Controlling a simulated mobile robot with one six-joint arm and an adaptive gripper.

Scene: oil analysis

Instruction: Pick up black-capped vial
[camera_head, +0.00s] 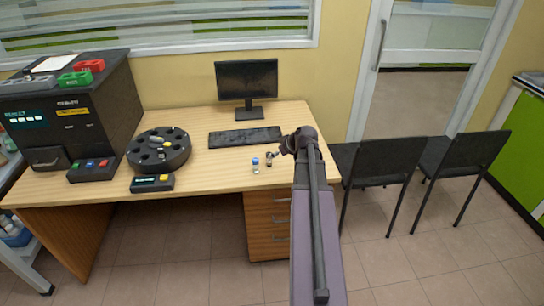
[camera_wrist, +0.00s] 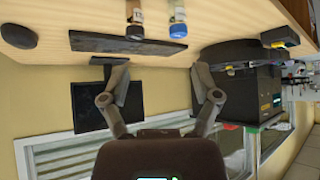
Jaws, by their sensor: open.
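The black-capped vial (camera_head: 269,159) stands on the wooden desk near its front edge, close beside the tip of my gripper (camera_head: 280,152). The blue-capped vial (camera_head: 255,164) stands just left of it. The wrist view is upside down. In it the black-capped vial (camera_wrist: 134,14) is at the top, with its dark cap pointing down the picture. The blue-capped vial (camera_wrist: 178,18) is to its right. My gripper (camera_wrist: 160,70) has its two fingers spread wide with nothing between them. Both vials show beyond the fingertips, apart from them.
The keyboard (camera_head: 245,138) and monitor (camera_head: 247,82) are behind the vials. A black round carousel (camera_head: 160,154) and a small control box (camera_head: 152,183) are to the left, with a large black analyser (camera_head: 70,115) beyond. Black chairs (camera_head: 382,165) stand right of the desk.

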